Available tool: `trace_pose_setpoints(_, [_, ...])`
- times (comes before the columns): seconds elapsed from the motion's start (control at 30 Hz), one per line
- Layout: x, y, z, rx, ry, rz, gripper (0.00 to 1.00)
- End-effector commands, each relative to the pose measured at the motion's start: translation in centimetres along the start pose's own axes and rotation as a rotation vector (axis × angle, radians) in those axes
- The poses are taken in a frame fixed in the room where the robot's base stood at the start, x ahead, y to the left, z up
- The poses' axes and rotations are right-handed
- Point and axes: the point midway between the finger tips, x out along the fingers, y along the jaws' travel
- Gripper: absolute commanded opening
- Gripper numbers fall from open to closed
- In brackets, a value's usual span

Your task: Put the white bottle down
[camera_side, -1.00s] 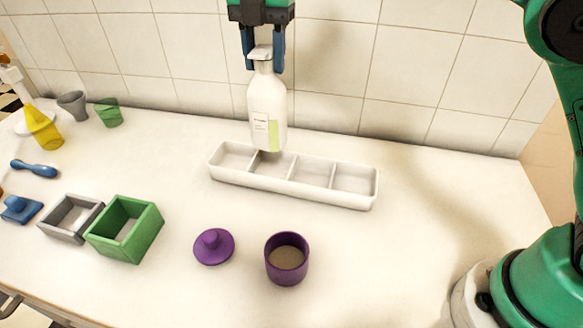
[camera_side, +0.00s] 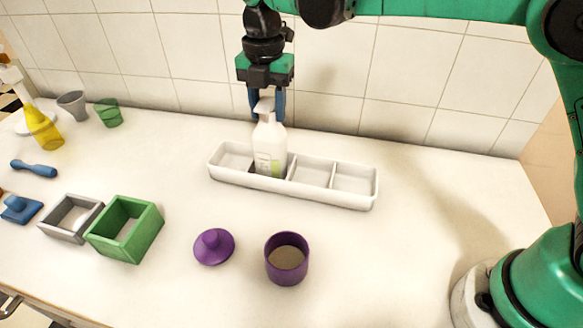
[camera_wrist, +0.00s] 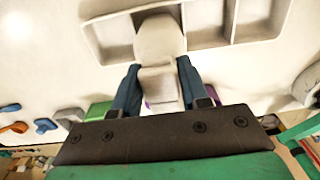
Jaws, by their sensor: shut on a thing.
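The white bottle (camera_side: 269,148) stands upright in the second compartment from the left of the white divided tray (camera_side: 335,197). The tray's front wall hides its base, so I cannot tell whether it touches the tray floor. My gripper (camera_side: 267,108) is above it, shut on the bottle's pump top. In the wrist view the bottle (camera_wrist: 158,42) shows from above between the blue fingers of my gripper (camera_wrist: 157,88), and the tray (camera_wrist: 225,47) lies around it.
A purple pot (camera_side: 287,260) and purple lid (camera_side: 214,247) stand in front of the tray. A green box (camera_side: 125,232) and grey box (camera_side: 70,218) are at left. The tiled wall is close behind. The counter right of the tray is clear.

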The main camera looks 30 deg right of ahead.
Motion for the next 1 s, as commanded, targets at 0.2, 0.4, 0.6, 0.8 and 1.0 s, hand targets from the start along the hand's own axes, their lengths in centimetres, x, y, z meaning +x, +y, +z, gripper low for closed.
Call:
trace_pose_setpoints(0.2, [0.3,0.0,0.0,0.0,0.0,0.0,0.65])
trace_pose_setpoints(0.4, [0.2,0.0,0.0,0.0,0.0,0.0,0.71])
trace_pose_setpoints(0.6, [-0.2,0.0,0.0,0.0,0.0,0.0,0.71])
trace_pose_setpoints(0.8, [-2.9,0.0,0.0,0.0,0.0,0.0,0.71])
trace_pose_setpoints(1.0, [-5.8,0.0,0.0,0.0,0.0,-0.001,0.71])
